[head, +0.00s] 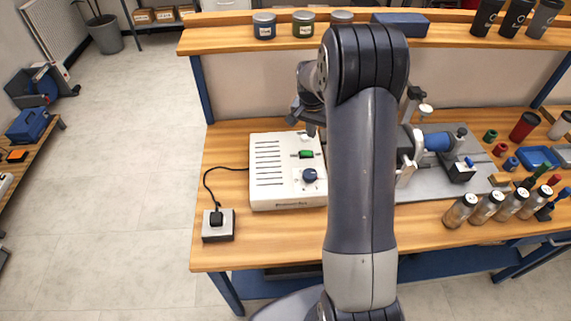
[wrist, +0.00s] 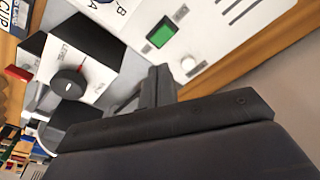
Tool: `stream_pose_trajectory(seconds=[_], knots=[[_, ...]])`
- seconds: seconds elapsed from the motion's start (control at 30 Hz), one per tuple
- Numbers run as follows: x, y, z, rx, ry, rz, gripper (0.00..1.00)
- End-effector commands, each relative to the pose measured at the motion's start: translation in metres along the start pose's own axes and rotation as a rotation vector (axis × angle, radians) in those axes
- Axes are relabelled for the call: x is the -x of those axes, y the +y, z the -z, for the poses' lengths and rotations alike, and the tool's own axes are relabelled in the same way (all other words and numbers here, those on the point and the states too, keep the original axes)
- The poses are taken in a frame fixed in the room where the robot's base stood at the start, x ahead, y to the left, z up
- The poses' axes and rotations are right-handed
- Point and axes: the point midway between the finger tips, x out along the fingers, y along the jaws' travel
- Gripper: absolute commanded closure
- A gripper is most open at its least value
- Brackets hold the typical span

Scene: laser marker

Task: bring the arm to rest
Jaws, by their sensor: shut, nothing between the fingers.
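My arm rises through the middle of the head view and bends over the workbench (head: 225,170). My gripper (head: 303,122) is partly hidden behind the arm, above the back edge of a white control box (head: 275,145). In the wrist view my gripper (wrist: 150,92) shows its fingers shut with nothing between them. The box carries a green switch (head: 306,154) and a blue knob (head: 309,175). The green switch also shows in the wrist view (wrist: 160,38), apart from the fingers.
A cable runs from the box to a small grey unit (head: 217,224). The marker's fixture (head: 430,145) and several bottles (head: 487,206) stand right of my arm. Jars (head: 303,25) and dark cups (head: 515,18) stand on the back shelf. The floor at left is mostly clear.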

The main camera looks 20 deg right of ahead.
Motion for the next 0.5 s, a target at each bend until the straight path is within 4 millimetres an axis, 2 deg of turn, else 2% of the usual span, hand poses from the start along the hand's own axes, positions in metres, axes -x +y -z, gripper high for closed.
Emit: stream_pose_trajectory(seconds=[0.3, 0.5], knots=[[-0.002, 0.0, 0.0, 0.0, -0.001, 0.0, 1.0], [-0.016, 0.0, -0.003, 0.0, -0.002, -0.001, 1.0]])
